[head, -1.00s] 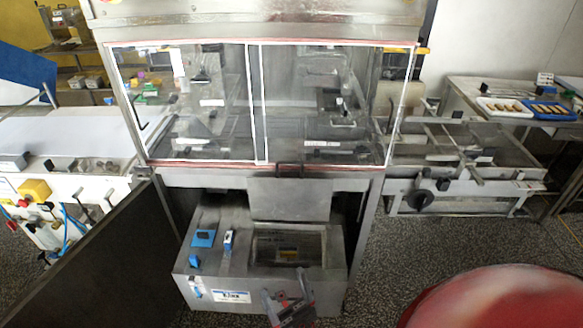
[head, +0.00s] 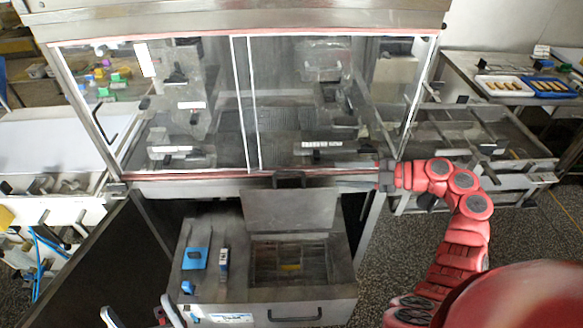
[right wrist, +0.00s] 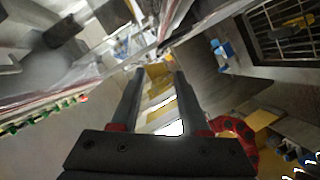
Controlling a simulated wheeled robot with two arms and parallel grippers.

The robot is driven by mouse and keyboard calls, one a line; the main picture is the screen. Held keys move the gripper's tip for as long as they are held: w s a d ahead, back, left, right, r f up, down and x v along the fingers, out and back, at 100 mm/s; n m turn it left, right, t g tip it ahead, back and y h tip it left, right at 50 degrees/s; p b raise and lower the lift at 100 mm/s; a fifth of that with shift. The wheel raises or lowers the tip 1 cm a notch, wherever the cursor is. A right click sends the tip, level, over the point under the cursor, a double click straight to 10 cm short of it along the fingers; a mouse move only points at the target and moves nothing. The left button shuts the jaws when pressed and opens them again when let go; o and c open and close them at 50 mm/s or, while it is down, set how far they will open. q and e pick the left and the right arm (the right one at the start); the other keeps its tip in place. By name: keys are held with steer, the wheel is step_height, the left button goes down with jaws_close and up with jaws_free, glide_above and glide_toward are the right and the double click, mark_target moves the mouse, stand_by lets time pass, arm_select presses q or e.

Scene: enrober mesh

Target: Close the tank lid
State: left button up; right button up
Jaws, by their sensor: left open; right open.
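The tank (head: 215,285) is a grey metal box low under the glass-fronted machine. Its lid (head: 290,212) is a flat grey panel that stands raised at the back of the tank opening, with a dark handle (head: 291,180) at its upper edge. A grid (head: 290,262) shows inside the opening. My right gripper (head: 381,178) is to the right of the lid, apart from it, just below the glass front; in the right wrist view its fingers (right wrist: 157,70) are spread and empty. My left gripper (head: 141,312) is open at the bottom left, partly cut off.
The glass front (head: 200,120) and its lower rail are close above the lid. Blue parts (head: 195,258) sit on the tank's left top. A dark panel (head: 110,265) slopes at the left. Metal legs flank the tank. Speckled floor is clear at the right.

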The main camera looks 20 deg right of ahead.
mark_target(291, 173)
steer(key=p+x, duration=0.4)
steer(key=x, duration=1.1)
steer(key=shift+a+r, duration=0.1)
steer(key=shift+a, duration=0.1)
steer(key=shift+w+a, duration=0.2)
steer(key=shift+w, duration=0.05)
jaws_close()
stand_by(0.4)
